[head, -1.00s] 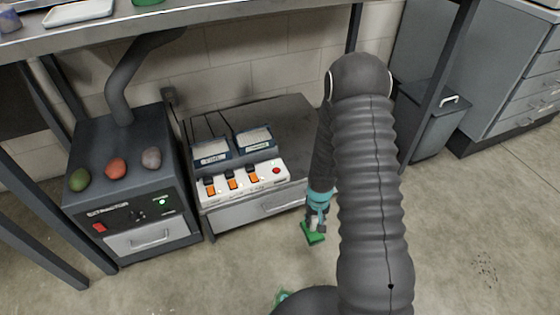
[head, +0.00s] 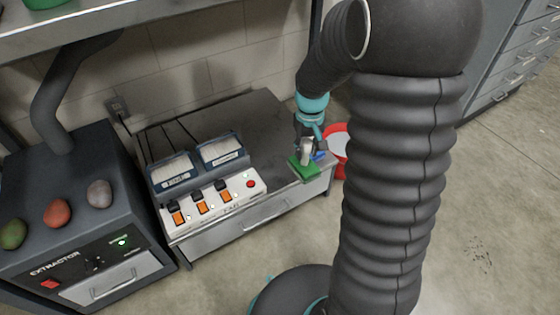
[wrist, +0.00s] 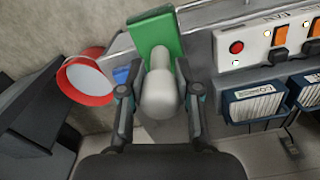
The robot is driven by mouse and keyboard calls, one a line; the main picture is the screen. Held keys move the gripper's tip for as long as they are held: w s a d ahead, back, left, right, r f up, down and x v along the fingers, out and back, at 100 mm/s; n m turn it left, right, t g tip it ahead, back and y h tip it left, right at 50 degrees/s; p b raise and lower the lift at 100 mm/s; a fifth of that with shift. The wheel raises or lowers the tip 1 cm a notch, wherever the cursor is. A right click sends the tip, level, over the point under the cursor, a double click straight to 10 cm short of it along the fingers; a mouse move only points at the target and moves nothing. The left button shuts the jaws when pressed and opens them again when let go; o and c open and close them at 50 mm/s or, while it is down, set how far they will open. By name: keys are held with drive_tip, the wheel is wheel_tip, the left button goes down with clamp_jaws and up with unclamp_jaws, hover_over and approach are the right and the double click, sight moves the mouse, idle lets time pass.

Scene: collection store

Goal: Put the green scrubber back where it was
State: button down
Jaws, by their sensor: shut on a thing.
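The green scrubber (head: 303,169) is a green block with a pale grey handle. My gripper (head: 307,146) is shut on that handle, with the green block at the far end in the wrist view (wrist: 155,30). In the wrist view my gripper's fingers (wrist: 158,97) lie on both sides of the handle. The scrubber is at the front right corner of the low grey cabinet's top (head: 270,115). I cannot tell whether it touches the top or hangs just above it. A small blue thing (wrist: 122,75) shows beside it, partly hidden.
A red-rimmed bucket (wrist: 88,80) stands close to the cabinet's right end. A white switch panel (head: 220,195) with orange switches and two blue-framed meters (head: 220,152) stand left of the scrubber. The extractor box (head: 75,240), with three coloured lumps on it, is farther left.

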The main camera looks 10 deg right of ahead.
drive_tip(key=w+a+f+b, duration=0.1)
drive_tip(key=w+a+f, duration=0.4)
drive_tip(key=w+f, duration=0.4)
drive_tip(key=shift+w+f, duration=0.3)
drive_tip(key=shift+f, duration=0.45)
drive_tip(key=shift+f, duration=0.15)
drive_tip(key=c, duration=0.8)
unclamp_jaws()
